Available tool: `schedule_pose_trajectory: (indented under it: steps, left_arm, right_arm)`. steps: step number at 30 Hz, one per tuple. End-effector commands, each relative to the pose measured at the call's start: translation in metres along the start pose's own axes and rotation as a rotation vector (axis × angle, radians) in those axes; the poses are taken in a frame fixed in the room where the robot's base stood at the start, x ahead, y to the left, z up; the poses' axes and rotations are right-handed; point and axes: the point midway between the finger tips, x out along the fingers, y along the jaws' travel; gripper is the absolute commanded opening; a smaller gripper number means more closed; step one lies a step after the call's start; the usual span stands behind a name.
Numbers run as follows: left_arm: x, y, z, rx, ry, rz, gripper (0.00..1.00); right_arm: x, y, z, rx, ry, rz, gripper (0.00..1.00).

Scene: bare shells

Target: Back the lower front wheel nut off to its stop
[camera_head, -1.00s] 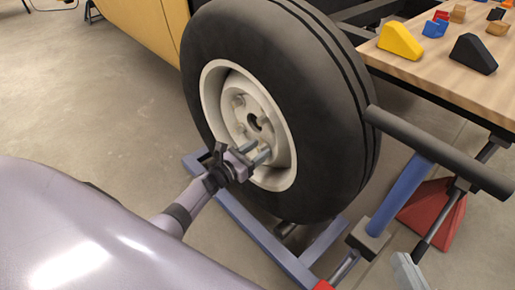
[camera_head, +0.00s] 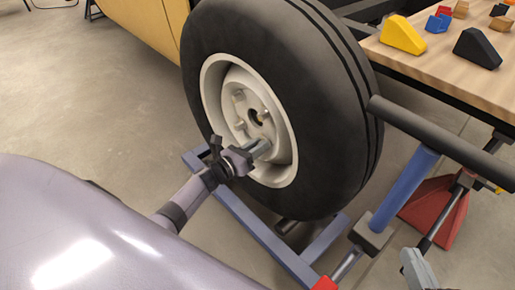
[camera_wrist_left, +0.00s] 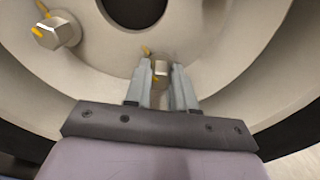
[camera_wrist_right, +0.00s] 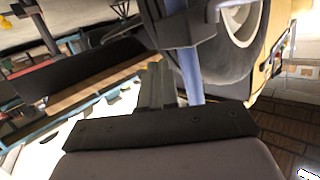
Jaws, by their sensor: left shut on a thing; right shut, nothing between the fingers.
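The front wheel has a black tyre (camera_head: 330,110) and a cream rim (camera_head: 284,172) with several nuts around a dark centre hole. My left gripper (camera_head: 262,148) reaches into the rim's lower part. In the left wrist view its fingers (camera_wrist_left: 161,88) are shut on the lower wheel nut (camera_wrist_left: 162,70), a metal hex nut with a yellow mark on the rim beside it. Another nut (camera_wrist_left: 48,34) with a yellow mark sits at upper left. My right gripper (camera_wrist_right: 157,85) is shut and empty; in the head view its grey fingers (camera_head: 412,268) show at the lower right.
A blue stand (camera_head: 258,238) lies around the wheel's foot. A wooden bench (camera_head: 455,80) holds yellow and black wedges.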

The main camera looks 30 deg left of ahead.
Motion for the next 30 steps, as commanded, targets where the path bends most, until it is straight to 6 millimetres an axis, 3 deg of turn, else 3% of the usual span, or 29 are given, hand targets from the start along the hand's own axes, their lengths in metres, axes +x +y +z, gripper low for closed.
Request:
schedule_pose_trajectory:
  steps: [30]
  left_arm:
    - [0.0004, 0.0028, -0.0019, -0.965, 0.002, -0.001, 0.0]
  right_arm:
    - [-0.0087, 0.005, 0.0022, -0.068, 0.03, 0.021, 0.0]
